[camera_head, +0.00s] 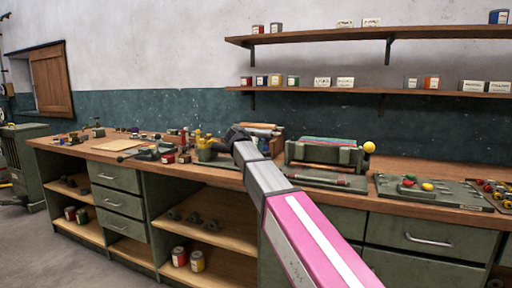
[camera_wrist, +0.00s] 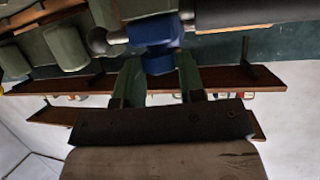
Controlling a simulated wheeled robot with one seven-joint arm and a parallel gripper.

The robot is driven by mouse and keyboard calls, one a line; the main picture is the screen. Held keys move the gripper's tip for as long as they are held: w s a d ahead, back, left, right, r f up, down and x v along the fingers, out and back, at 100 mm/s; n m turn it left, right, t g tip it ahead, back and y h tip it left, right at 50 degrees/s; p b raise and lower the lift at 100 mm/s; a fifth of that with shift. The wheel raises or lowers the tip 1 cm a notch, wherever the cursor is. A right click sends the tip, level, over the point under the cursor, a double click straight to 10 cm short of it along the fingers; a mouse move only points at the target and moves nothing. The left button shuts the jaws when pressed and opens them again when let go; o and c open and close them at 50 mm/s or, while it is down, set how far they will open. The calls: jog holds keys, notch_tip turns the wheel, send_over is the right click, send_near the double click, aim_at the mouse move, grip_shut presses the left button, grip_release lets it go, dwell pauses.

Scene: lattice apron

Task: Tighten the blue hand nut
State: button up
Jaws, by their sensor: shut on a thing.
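The blue hand nut (camera_wrist: 158,32) shows at the top middle of the wrist view, with a grey metal rod and knob (camera_wrist: 108,40) to its left and a dark cylinder (camera_wrist: 245,14) to its right. My gripper (camera_wrist: 159,68) is shut on the nut, its two green fingers on either side of the nut's lower part. In the head view my arm reaches over the workbench (camera_head: 408,170) and ends among the items at its middle. The nut and my fingertips are hidden there.
A green box with a yellow-knobbed lever (camera_head: 325,155) stands right of my arm. A green panel with coloured knobs (camera_head: 440,194) lies further right. Two wall shelves (camera_head: 375,91) hold tins and boxes.

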jog(key=shift+a+m+g+h, duration=0.1)
jog(key=shift+m+g+h, duration=0.2)
jog(key=shift+m, duration=0.1)
jog(key=o, duration=0.9)
jog(key=shift+o, duration=0.2)
jog(key=v, duration=1)
jog(key=shift+s+a, duration=0.15)
jog(key=shift+s, duration=0.2)
